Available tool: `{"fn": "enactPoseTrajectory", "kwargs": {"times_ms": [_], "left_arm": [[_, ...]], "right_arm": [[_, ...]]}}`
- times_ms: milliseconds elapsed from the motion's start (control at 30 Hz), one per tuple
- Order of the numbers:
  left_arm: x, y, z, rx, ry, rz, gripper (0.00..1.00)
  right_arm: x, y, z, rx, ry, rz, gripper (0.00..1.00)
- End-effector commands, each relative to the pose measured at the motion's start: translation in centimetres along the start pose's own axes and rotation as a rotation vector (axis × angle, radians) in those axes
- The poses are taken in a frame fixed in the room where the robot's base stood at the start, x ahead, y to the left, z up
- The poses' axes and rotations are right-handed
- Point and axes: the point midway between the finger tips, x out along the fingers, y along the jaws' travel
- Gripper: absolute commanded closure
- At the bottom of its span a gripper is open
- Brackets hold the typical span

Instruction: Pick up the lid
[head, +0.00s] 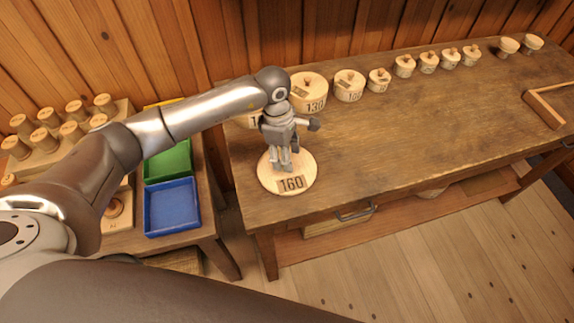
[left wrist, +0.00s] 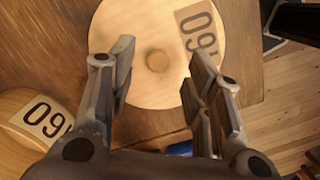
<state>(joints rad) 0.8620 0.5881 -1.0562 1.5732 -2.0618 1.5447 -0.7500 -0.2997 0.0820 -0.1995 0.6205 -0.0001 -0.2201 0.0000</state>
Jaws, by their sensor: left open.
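The lid (head: 270,181) is a pale round wooden disc labelled 160. It lies near the left end of the workbench in the head view. The left wrist view shows the lid (left wrist: 135,30) from above, with a small round knob (left wrist: 157,60) at its middle. My left gripper (head: 285,168) points down over the lid, and its fingers hide the knob in the head view. In the left wrist view the left gripper (left wrist: 158,82) is open, with the knob framed between its fingers. I cannot tell whether the fingertips reach down to knob height. My right gripper is not in view.
Several lidded wooden pots stand along the back of the workbench (head: 410,140), including one labelled 130 (head: 308,88). A labelled round piece (left wrist: 22,112) is close by in the left wrist view. Green (head: 168,162) and blue (head: 172,207) trays sit left. The bench's middle is clear.

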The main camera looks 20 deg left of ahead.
Motion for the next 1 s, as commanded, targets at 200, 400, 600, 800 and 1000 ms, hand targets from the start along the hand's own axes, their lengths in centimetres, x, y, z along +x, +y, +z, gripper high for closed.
{"fn": "enactPoseTrajectory", "kwargs": {"times_ms": [200,400,600,800,1000], "left_arm": [[2.6,0.1,-0.2,0.0,-0.002,-0.001,0.55],[3.1,0.2,-0.3,0.001,-0.001,0.001,0.55],[3.1,0.2,-0.3,0.001,-0.001,0.001,0.69],[3.1,0.2,-0.3,0.0,-0.001,0.001,0.94],[3.0,0.2,-0.3,0.0,-0.001,0.002,1.0]], "right_arm": [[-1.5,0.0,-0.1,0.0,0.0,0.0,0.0],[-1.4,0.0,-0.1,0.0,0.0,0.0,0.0],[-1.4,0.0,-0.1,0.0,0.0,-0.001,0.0],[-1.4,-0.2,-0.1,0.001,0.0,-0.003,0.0],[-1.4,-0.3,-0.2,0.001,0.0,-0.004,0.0]]}}
